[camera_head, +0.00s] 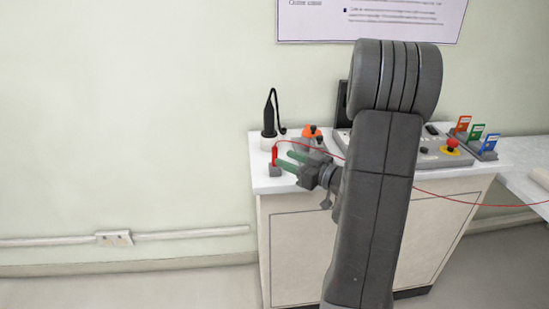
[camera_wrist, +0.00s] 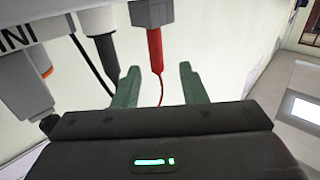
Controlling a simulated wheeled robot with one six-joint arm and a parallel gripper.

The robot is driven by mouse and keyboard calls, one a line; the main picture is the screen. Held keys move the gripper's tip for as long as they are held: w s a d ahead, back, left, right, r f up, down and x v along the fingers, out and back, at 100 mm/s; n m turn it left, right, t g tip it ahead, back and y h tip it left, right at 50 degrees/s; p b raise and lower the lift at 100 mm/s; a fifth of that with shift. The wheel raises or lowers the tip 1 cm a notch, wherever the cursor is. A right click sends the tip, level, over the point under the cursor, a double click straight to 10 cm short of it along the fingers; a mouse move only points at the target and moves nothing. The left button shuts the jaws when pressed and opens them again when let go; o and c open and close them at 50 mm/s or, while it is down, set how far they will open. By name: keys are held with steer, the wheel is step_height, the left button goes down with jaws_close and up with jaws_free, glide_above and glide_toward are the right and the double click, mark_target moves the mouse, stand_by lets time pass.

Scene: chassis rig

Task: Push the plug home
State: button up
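The red plug (camera_head: 274,156) stands upright at a small grey socket block (camera_head: 275,171) near the left end of the bench. How deep it sits, I cannot tell. A thin red cable (camera_head: 437,194) runs from it to the right, passing behind my arm. My gripper (camera_head: 284,157) is just right of the plug, with its green fingers pointing at it. In the wrist view the fingers are spread apart and empty, and the red plug (camera_wrist: 155,50) shows between and beyond their tips, not clamped. The wrist picture appears upside down, with the bench top at its upper edge.
A black-handled tool in a white holder (camera_head: 268,142) stands close behind the plug. An orange-topped item (camera_head: 311,133) is behind my gripper. A control panel with a red button (camera_head: 452,143) and several coloured cards (camera_head: 477,132) lie right of my arm. Left of the bench is clear.

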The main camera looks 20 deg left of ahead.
mark_target(275, 154)
steer(key=shift+w+x, duration=0.15)
steer(key=shift+x, duration=1.3)
steer(key=shift+w+x, duration=0.1)
steer(key=shift+x, duration=1.35)
steer(key=shift+d+f, duration=0.1)
steer(key=shift+f, duration=0.05)
jaws_close()
